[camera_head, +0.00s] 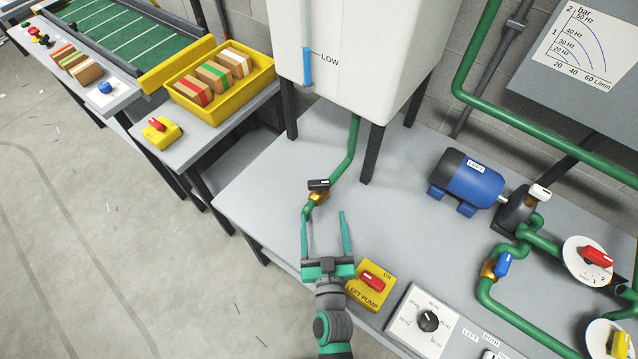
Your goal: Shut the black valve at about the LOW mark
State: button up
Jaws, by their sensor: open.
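The black valve handle (319,184) sits on a brass valve body (318,197) in the green pipe below the white tank (350,50). The LOW mark (329,61) is on the tank's front, beside a blue level strip (307,68) whose top is a little above the mark. The handle looks crosswise to the pipe, but at this size I cannot be sure of its exact angle. My gripper (324,226) is open and empty. Its two fingers point toward the valve and end just short of it, apart from the handle.
A yellow LEFT PUMP box (371,285) with a red switch is close right of my gripper. A dial box (424,322) stands farther right. A blue motor (467,182) and green pipes fill the right side. A yellow crate (221,82) is on the left table. Tank legs stand behind the valve.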

aim_at(320, 188)
jog(key=w, duration=0.4)
jog(key=w+a, duration=0.1)
jog(key=w, duration=0.7)
jog(key=shift+w+a+r, duration=0.15)
jog(key=c, duration=1.1)
